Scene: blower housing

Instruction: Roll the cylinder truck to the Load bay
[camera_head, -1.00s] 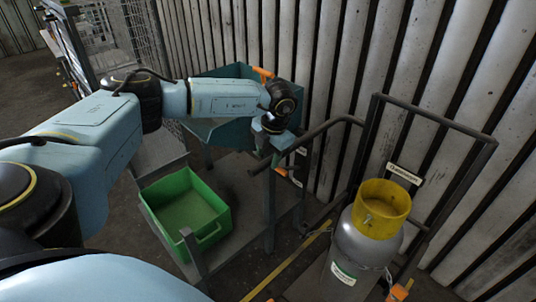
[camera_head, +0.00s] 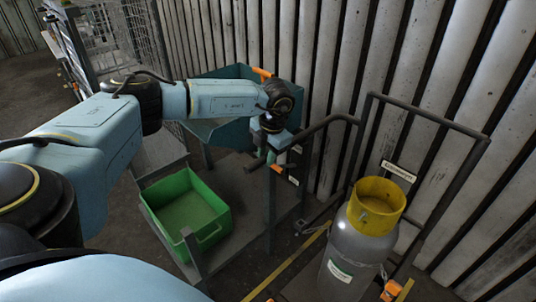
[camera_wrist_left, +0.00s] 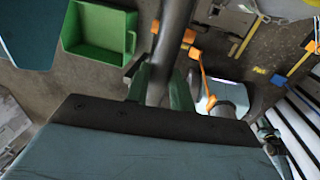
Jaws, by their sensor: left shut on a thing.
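The cylinder truck (camera_head: 467,190) is a dark tubular frame at the right of the head view. It carries an upright grey gas cylinder (camera_head: 352,243) with a yellow collar (camera_head: 379,203); a chain is at its side. My left gripper (camera_head: 271,155) is at the grey handle bar (camera_head: 325,124) that reaches left from the frame. In the left wrist view the bar (camera_wrist_left: 173,40) passes between the fingers (camera_wrist_left: 162,88), which are shut on it. My right gripper is out of view. I cannot make out a marked Load bay.
A green bin (camera_head: 172,190) stands on a low grey platform (camera_head: 246,192) left of the truck. A teal hopper (camera_head: 225,132) is behind my arm. A corrugated wall (camera_head: 330,60) runs close behind the truck. A yellow line (camera_head: 290,262) marks the floor before it.

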